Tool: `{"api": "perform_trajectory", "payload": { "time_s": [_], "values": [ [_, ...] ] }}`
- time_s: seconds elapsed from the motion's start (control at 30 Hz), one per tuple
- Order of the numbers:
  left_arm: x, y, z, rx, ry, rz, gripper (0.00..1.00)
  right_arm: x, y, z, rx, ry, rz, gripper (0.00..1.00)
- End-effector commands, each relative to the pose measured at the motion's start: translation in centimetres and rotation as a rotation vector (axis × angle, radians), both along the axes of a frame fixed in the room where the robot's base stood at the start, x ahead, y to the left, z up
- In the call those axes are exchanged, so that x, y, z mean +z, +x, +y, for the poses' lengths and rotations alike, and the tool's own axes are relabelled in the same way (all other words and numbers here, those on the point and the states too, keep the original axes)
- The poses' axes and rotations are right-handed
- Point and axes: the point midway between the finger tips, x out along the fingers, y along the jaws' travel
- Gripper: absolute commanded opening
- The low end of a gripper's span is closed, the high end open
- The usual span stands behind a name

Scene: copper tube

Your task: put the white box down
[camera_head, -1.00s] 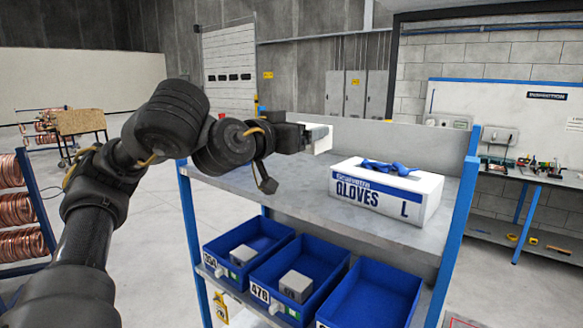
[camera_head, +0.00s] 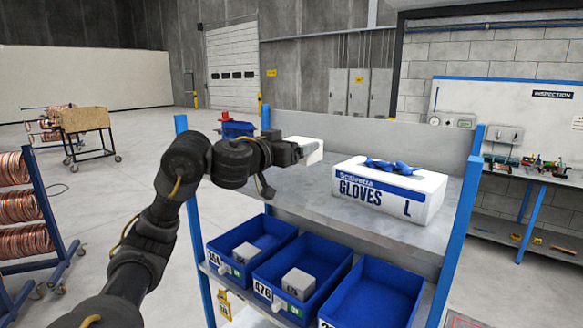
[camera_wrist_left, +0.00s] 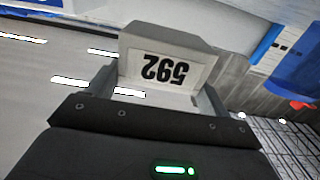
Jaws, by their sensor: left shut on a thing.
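My left gripper (camera_head: 292,153) is shut on a white box (camera_head: 311,151) and holds it over the left part of the shelf's grey top (camera_head: 318,189), left of the glove box. In the left wrist view the white box (camera_wrist_left: 168,62) sits between the two fingers of my left gripper (camera_wrist_left: 155,97), and its label reads 592 upside down. In the head view the box is partly hidden by the gripper. I cannot tell its exact height above the shelf. My right gripper is not in view.
A glove box (camera_head: 388,191) with blue gloves on it stands on the top shelf. Below are three blue bins; the left bin (camera_head: 277,231) and middle bin (camera_head: 325,295) each hold a small box, the right bin (camera_head: 375,300) is empty. A blue post (camera_head: 195,215) rises at the shelf's left.

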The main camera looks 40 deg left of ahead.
Motion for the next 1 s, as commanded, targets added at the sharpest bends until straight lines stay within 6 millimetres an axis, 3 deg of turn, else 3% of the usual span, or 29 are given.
{"api": "perform_trajectory", "payload": {
  "time_s": [0.2, 0.5, 0.8, 1.0],
  "values": [
    [-2.5, 1.3, 1.5, -0.002, -0.004, 0.003, 0.48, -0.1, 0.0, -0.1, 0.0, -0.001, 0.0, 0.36],
    [-3.1, 1.7, 2.0, -0.002, -0.002, -0.001, 0.48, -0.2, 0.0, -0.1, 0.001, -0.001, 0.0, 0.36],
    [-6.0, 1.9, 2.2, -0.003, -0.003, 0.0, 0.48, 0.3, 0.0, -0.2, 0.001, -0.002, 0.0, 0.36],
    [-6.4, 1.8, 2.3, -0.001, -0.002, -0.004, 0.48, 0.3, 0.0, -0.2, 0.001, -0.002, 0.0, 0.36]
  ]
}}
